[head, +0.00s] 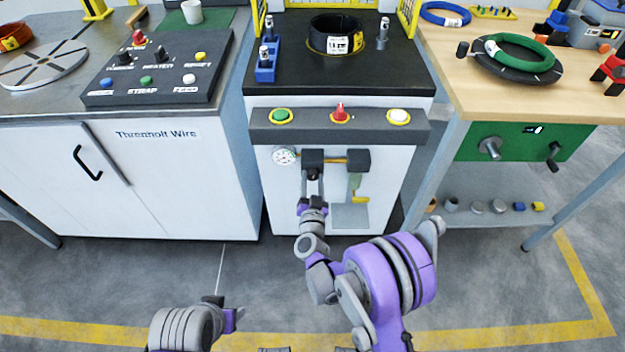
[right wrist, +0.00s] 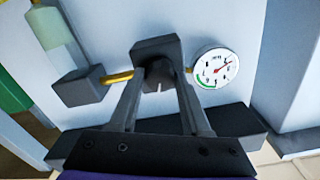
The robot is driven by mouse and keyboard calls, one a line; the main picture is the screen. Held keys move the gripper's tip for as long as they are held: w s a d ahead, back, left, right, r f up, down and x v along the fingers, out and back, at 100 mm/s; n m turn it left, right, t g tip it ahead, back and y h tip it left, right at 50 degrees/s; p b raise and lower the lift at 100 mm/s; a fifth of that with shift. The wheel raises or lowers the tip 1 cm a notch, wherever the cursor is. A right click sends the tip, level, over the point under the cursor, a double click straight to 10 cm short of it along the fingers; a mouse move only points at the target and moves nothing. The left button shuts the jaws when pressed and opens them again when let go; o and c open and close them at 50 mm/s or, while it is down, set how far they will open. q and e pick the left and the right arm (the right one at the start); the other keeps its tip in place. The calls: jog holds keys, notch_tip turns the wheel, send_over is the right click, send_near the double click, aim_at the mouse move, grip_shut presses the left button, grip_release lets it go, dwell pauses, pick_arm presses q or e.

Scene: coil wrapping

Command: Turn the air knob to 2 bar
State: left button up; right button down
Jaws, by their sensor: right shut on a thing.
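The dark air knob (right wrist: 158,75) sits under a black regulator block (head: 313,156) on the front of the white middle machine. My right gripper (head: 313,177) has its fingers around the knob, one on each side; in the right wrist view my gripper (right wrist: 159,88) is shut on it. A pale mark shows on the knob's face. The round white gauge (head: 285,156) is left of the block; it also shows in the right wrist view (right wrist: 215,68), with a red needle and a green arc. Its numbers are too small to read. My left gripper (head: 230,318) is low in the head view, its jaws unclear.
A filter with a yellowish bowl (head: 354,186) hangs right of the regulator, close to my right gripper. A wooden workbench (head: 440,60) stands at the right.

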jog(key=shift+n, duration=1.7)
jog(key=shift+c, duration=2)
grip_release()
jog(key=s+p, duration=0.1)
jog(key=s, duration=0.9)
jog(key=shift+s, duration=0.4)
